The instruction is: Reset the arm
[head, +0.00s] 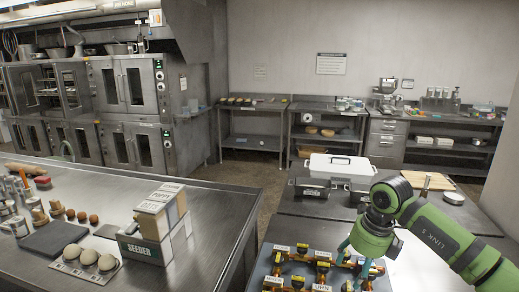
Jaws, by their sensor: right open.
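My right arm, green with a dark joint, comes in from the right edge of the head view. Its right gripper (355,262) points down with teal fingers apart, over or beside a dark board with labelled brass fittings (298,272) at the bottom of the view. I see nothing between the fingers. I cannot tell if the fingertips touch the fittings. My left gripper is not in the picture.
A white lidded case (340,168) and a dark box (312,188) stand on the right table behind the arm. A floor gap separates the tables.

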